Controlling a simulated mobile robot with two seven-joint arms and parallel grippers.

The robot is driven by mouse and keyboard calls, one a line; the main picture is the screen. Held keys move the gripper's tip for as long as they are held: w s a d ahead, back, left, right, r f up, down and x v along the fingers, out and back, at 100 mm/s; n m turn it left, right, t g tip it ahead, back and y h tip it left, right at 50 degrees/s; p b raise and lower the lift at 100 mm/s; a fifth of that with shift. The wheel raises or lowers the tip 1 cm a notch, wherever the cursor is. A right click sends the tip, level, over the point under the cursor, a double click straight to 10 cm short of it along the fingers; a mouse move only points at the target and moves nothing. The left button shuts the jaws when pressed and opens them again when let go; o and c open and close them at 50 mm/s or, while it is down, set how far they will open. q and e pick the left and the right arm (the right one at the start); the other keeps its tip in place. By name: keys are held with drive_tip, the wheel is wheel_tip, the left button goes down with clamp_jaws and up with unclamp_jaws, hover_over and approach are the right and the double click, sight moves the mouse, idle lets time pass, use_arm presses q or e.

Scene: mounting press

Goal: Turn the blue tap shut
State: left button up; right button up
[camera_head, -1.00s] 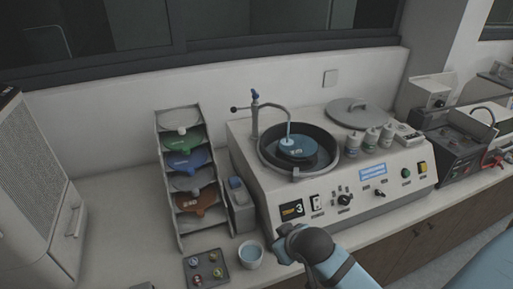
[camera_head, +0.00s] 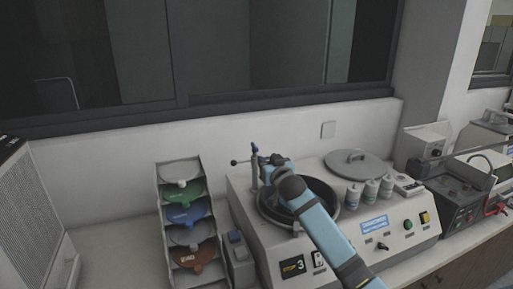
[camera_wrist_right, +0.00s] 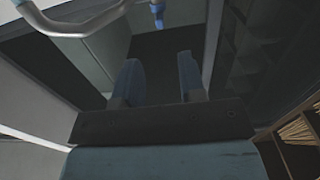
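The blue tap (camera_head: 254,148) is a small blue handle on top of the upright metal faucet post behind the round basin of the polishing machine. It also shows at the top of the right wrist view (camera_wrist_right: 157,12), beyond my fingers and apart from them. My right gripper (camera_head: 268,167) is beside the post, just right of and a little below the tap. In the right wrist view its two blue fingers (camera_wrist_right: 159,78) stand apart with nothing between them. My arm hides much of the basin and part of the spout. My left gripper is not in view.
The faucet's bent spout pipe (camera_wrist_right: 75,27) runs close by at the upper left of the right wrist view. White bottles (camera_head: 370,190) and a grey lid (camera_head: 353,160) are on the machine's top (camera_head: 327,180). A rack of coloured discs (camera_head: 161,225) stands left of it.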

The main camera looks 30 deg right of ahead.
sight(258, 149)
drive_tip(key=p+x, duration=0.2)
drive_tip(key=x, duration=0.7)
drive_tip(key=shift+w, duration=0.4)
drive_tip(key=shift+w+d+f, duration=0.1)
drive_tip(key=shift+w+d, duration=0.05)
drive_tip(key=shift+w, duration=0.3)
clamp_jaws()
drive_tip(key=shift+f, duration=0.1)
